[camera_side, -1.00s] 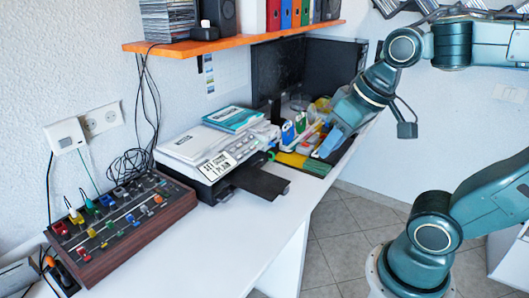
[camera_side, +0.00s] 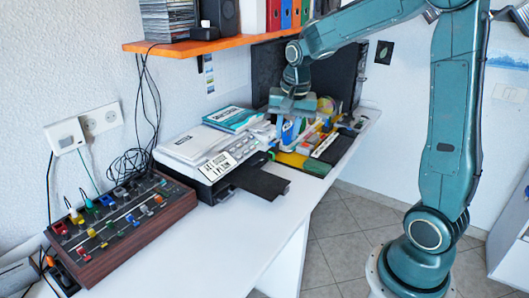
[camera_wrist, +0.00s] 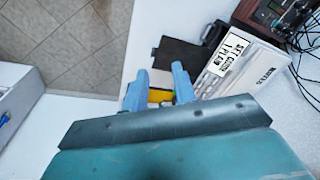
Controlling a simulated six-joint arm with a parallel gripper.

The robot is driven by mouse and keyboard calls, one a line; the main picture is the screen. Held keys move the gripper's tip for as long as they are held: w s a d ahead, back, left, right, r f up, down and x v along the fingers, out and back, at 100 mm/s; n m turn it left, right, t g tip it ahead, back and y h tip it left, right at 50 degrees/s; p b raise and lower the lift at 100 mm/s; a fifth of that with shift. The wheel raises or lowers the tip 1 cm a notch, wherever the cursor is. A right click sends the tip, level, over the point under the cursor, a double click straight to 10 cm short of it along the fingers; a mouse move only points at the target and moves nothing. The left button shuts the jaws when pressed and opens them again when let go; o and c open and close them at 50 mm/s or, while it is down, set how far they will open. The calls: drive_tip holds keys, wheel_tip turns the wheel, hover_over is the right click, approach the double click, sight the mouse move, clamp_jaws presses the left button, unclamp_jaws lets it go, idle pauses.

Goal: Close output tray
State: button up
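The printer (camera_side: 205,165) stands on the white desk, with a black-and-white label on its front corner. Its black output tray (camera_side: 262,182) sticks out flat from the front over the desk. In the wrist view the tray (camera_wrist: 180,57) lies beyond my fingers, and the printer (camera_wrist: 245,62) is at the upper right. My gripper (camera_side: 291,128) is above the cluttered part of the desk, behind and right of the tray and apart from it. In the wrist view my gripper (camera_wrist: 159,88) has its two blue fingers spread with nothing held between them.
Small stationery items and a yellow object (camera_side: 291,159) crowd the desk behind the tray, below my gripper. A dark monitor (camera_side: 335,72) stands at the back. A wooden control box (camera_side: 120,225) sits at left. An orange shelf (camera_side: 230,38) hangs above. The desk in front of the tray is clear.

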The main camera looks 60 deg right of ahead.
drive_tip(key=w+d+f+m+g, duration=0.1)
drive_tip(key=w+d+f+m, duration=0.1)
drive_tip(key=d+f, duration=0.3)
drive_tip(key=w+d+f+m, duration=0.2)
drive_tip(key=d+f+m, duration=0.2)
drive_tip(key=f, duration=0.4)
drive_tip(key=shift+w+d+g+y, duration=0.3)
drive_tip(key=shift+w+d+g, duration=0.1)
drive_tip(key=shift+d, duration=0.3)
drive_tip(key=shift+f, duration=0.15)
approach(287, 185)
drive_tip(key=a+f, duration=0.1)
drive_tip(key=f, duration=0.1)
drive_tip(key=s+a+f, duration=0.1)
drive_tip(key=f, duration=0.1)
drive_tip(key=a+f, duration=0.1)
drive_tip(key=f, duration=0.1)
drive_tip(key=shift+s+a+f, duration=0.35)
drive_tip(key=shift+s, duration=0.05)
clamp_jaws()
